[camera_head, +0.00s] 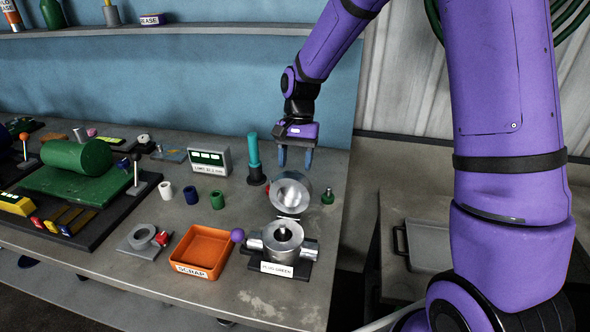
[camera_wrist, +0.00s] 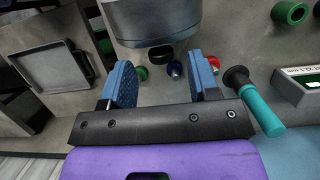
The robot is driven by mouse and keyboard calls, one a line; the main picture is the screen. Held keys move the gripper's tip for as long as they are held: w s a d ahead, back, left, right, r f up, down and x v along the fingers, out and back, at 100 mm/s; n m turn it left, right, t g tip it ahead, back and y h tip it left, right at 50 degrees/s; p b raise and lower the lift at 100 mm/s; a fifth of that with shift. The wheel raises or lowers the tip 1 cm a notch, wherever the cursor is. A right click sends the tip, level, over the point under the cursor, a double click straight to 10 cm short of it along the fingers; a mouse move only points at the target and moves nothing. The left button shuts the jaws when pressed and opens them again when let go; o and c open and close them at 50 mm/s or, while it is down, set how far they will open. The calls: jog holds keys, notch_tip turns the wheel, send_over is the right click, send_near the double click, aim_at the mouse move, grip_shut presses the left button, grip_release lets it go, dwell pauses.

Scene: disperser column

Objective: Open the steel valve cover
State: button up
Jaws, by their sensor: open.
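The steel valve cover (camera_head: 291,191) stands tipped up behind the steel valve body (camera_head: 308,250), its hollow inside facing the head camera. It seems joined to the body at its lower edge. The valve body sits on a dark base with a white label, its top exposed. My gripper (camera_head: 295,159) is above and behind the cover, fingers pointing down, open and empty. In the wrist view, a grey steel rounded form (camera_wrist: 155,22), apparently the cover, lies beyond the open blue fingers of my gripper (camera_wrist: 161,68), apart from them.
A teal-handled tool (camera_head: 254,151) stands left of the cover, beside a grey display box (camera_head: 211,161). A small green part (camera_head: 327,198) is to the right. An orange scrap tray (camera_head: 178,254) and a purple ball (camera_head: 237,235) are left of the valve. The bench's right edge is close.

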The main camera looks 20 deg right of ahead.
jog(key=v, duration=0.7)
jog(key=shift+w+r, duration=0.15)
jog(key=shift+r, duration=0.2)
jog(key=shift+d+r, duration=0.1)
